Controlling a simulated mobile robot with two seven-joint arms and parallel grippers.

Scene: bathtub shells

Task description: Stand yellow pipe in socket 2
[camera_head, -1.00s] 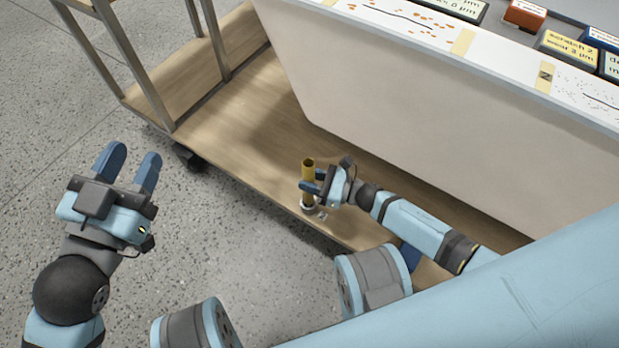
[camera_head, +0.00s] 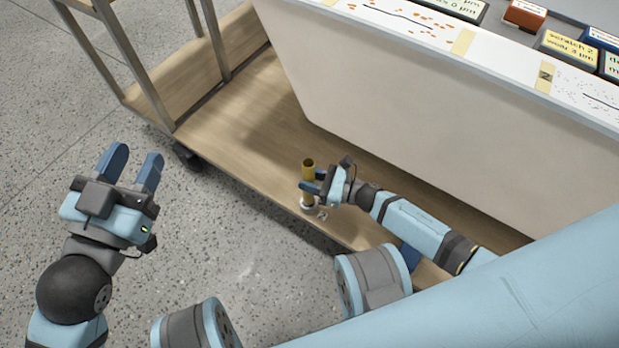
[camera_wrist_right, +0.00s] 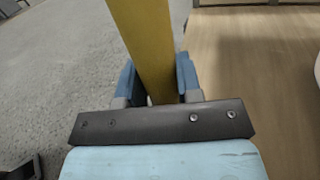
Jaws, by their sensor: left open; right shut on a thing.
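The yellow pipe (camera_head: 308,167) stands upright near the front edge of the wooden cart shelf in the head view. Its lower end is at a pale round socket (camera_head: 307,207) with a small label marked 2 (camera_head: 322,214) beside it. I cannot tell how deep the pipe sits in the socket. My right gripper (camera_head: 314,182) is shut on the pipe's middle; the pipe (camera_wrist_right: 146,45) also shows between the blue fingers in the right wrist view. My left gripper (camera_head: 134,168) is open and empty over the floor at the left.
The wooden shelf (camera_head: 240,140) is clear to the left of the pipe. A large white panel (camera_head: 400,110) rises behind it, with labelled blocks (camera_head: 570,48) on top. Metal cart posts (camera_head: 145,80) stand at the upper left.

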